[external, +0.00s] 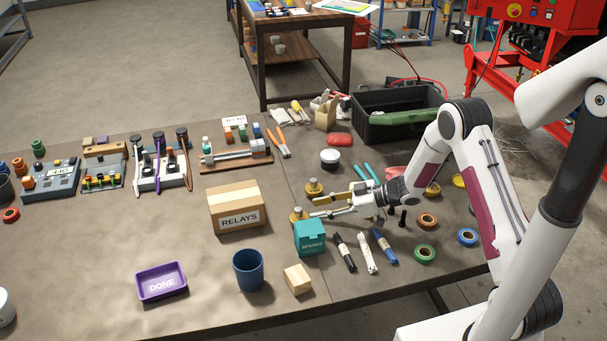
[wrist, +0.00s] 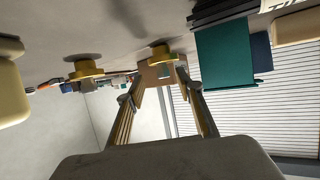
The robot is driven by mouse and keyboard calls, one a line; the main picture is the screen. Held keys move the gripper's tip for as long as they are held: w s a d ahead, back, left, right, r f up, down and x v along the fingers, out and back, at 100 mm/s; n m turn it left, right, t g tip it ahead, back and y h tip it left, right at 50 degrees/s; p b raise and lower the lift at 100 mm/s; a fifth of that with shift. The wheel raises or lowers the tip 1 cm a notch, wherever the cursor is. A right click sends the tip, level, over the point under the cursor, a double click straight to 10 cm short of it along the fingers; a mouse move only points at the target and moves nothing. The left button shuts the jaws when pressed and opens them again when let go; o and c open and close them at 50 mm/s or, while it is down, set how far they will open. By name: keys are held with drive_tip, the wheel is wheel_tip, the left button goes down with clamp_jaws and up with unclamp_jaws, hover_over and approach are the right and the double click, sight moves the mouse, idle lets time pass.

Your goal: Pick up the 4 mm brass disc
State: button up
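Two brass discs with knobs stand on the table by my gripper (external: 318,206). The nearer brass disc (external: 299,217) is just left of my fingertips, beside the teal SPARES box (external: 310,238). The farther brass disc (external: 314,188) is just above my fingers in the picture. I cannot read which is 4 mm. My gripper is open and empty, low and pointing left. In the wrist view, tilted with the table on top, one disc (wrist: 160,54) lies ahead between the fingers (wrist: 161,100); the other (wrist: 85,71) is left of them.
The RELAYS carton (external: 234,208) stands beyond the fingertips to the left. Markers (external: 367,253) and tape rolls (external: 424,252) lie in front of the gripper. Yellow round pieces (external: 459,180) lie behind the arm. A blue cup (external: 248,270) and purple DONE tray (external: 162,281) stand front left.

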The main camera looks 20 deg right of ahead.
sight(304, 216)
drive_tip(key=shift+a, duration=0.1)
drive_tip(key=shift+w+a, duration=0.2)
drive_tip(key=shift+a, duration=0.4)
drive_tip(key=shift+r+x, duration=0.15)
drive_tip(key=shift+x, duration=0.8)
drive_tip(key=shift+r+x, duration=0.15)
drive_tip(key=shift+x, duration=0.8)
drive_tip(key=shift+a, duration=0.15)
clamp_jaws()
